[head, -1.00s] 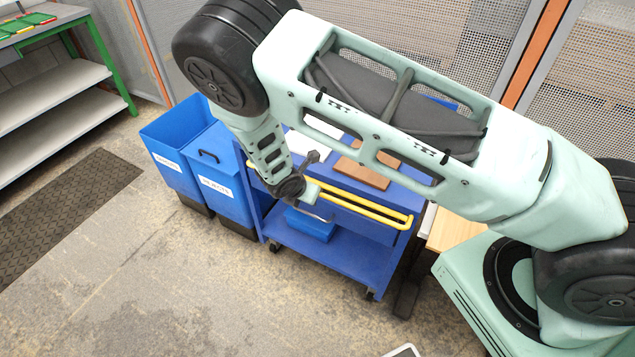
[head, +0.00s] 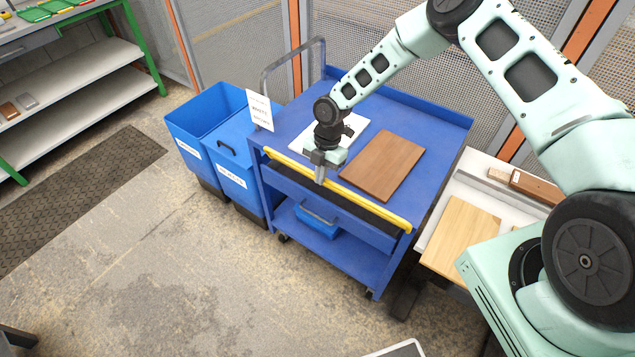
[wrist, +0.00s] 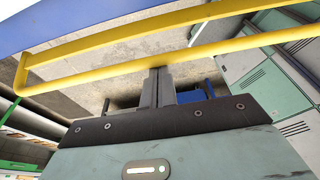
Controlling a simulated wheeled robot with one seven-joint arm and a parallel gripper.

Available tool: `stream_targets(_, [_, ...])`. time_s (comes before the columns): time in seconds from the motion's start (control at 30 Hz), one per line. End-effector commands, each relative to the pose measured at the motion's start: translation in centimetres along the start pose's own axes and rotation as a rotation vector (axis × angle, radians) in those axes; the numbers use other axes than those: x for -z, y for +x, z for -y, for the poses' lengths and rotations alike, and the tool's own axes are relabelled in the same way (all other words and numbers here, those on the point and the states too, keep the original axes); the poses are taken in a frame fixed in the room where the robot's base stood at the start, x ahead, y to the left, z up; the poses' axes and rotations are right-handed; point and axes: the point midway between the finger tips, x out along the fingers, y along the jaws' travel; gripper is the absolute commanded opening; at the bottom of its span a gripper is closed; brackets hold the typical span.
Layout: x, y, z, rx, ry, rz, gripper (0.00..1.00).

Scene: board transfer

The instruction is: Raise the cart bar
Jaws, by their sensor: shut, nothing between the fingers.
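The blue cart (head: 440,127) stands in the middle of the head view. Its yellow bar (head: 390,215) runs along the cart's front top edge, above a dark strip. In the wrist view the yellow bar (wrist: 100,69) crosses the picture as a long frame with a bent left corner. My gripper (head: 320,176) is shut and empty, pointing down at the bar, left of its middle. In the wrist view the fingertips (wrist: 158,72) meet the bar's near rail in the picture; I cannot tell whether they touch it.
A brown board (head: 383,165) and a white sheet, partly behind my arm, lie on the cart top. Blue bins (head: 232,165) stand close to its left. A blue box (head: 318,221) is on its lower shelf. A bench with a pale board (head: 460,236) stands right.

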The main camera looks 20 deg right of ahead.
Motion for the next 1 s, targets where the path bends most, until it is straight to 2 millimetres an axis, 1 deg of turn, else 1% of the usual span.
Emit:
stream_targets(0.03, [-0.7,0.2,0.1,-0.004,0.009,-0.038,0.0])
stream_targets(0.07, [-0.9,0.1,0.1,-0.003,0.009,-0.06,0.0])
stream_targets(0.4, [-2.5,-0.9,0.0,0.001,-0.001,-0.048,0.0])
stream_targets(1.0, [-3.4,-1.5,0.0,0.0,0.0,-0.042,0.0])
